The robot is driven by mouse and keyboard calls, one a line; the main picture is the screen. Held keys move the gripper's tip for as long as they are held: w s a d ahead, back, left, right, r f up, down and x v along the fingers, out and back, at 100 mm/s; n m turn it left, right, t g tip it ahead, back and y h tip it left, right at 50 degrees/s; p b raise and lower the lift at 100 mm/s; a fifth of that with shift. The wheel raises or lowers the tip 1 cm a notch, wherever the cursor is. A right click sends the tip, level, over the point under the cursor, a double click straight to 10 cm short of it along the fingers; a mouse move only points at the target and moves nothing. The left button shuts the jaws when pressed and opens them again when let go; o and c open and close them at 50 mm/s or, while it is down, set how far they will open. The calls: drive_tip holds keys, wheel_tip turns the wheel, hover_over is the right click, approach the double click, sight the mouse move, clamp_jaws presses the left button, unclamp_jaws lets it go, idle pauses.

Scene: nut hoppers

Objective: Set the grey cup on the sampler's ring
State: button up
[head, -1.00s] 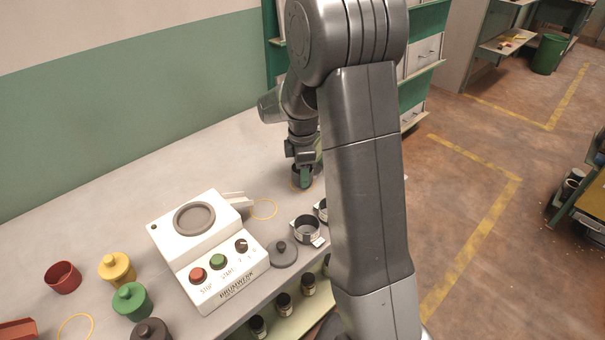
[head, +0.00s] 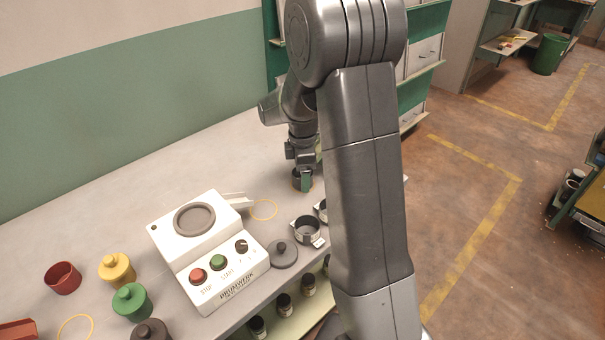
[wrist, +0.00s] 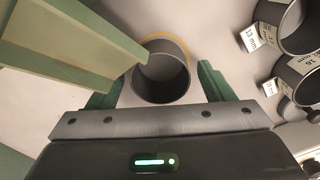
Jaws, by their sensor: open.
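The grey cup (wrist: 160,75) stands upright and looks empty in the wrist view, on a yellow ring marked on the bench. My gripper (wrist: 158,88) is open, with one green finger on each side of the cup and gaps between. In the head view my gripper (head: 303,178) is low at the bench's far end, partly hiding the cup (head: 296,184). The white sampler (head: 215,262) stands at the bench's middle, with a round grey ring (head: 195,218) on top and nothing seen on it.
Labelled sieve cups (head: 305,230) and a dark knobbed lid (head: 284,253) lie near the front edge. Red, yellow and green pots (head: 131,301) stand left. An empty yellow ring (head: 264,209) marks the bench beside the sampler.

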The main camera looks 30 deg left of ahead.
wheel_tip(320, 180, up, 11)
drive_tip(key=shift+r+p, duration=0.15)
drive_tip(key=shift+p, duration=0.2)
drive_tip(key=shift+s, duration=0.15)
